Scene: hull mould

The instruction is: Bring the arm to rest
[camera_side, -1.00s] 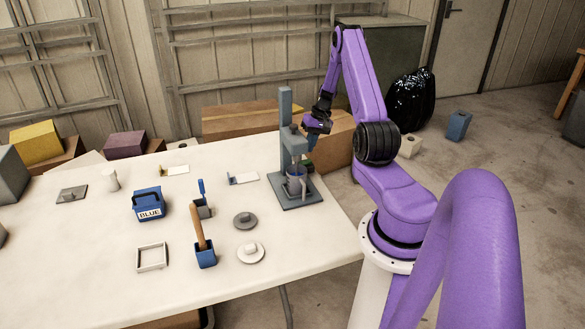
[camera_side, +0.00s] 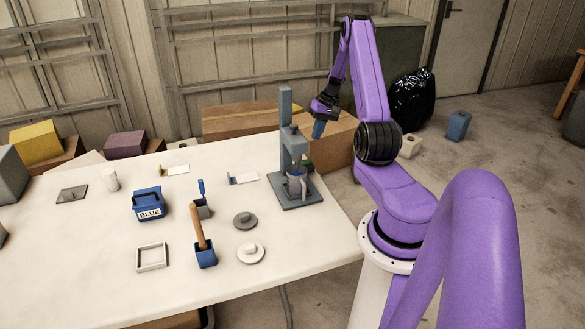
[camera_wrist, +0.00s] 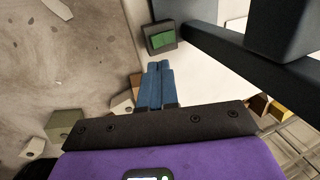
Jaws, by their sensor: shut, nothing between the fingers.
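My gripper (camera_side: 318,130) is raised above and to the right of the mixer stand at the table's right end. Its blue fingers point down and are closed together, with nothing between them. In the wrist view the two fingers (camera_wrist: 155,84) lie side by side, beyond the table edge and over the floor side. My purple arm stands bent, with its elbow high.
A grey stand machine (camera_side: 287,150) with a metal cup (camera_side: 296,184) stands close left of my gripper. A green button box (camera_wrist: 162,38) sits beside it. The white table (camera_side: 100,290) bears a blue tub (camera_side: 148,204) and several small items. Cardboard boxes (camera_side: 250,118) lie behind.

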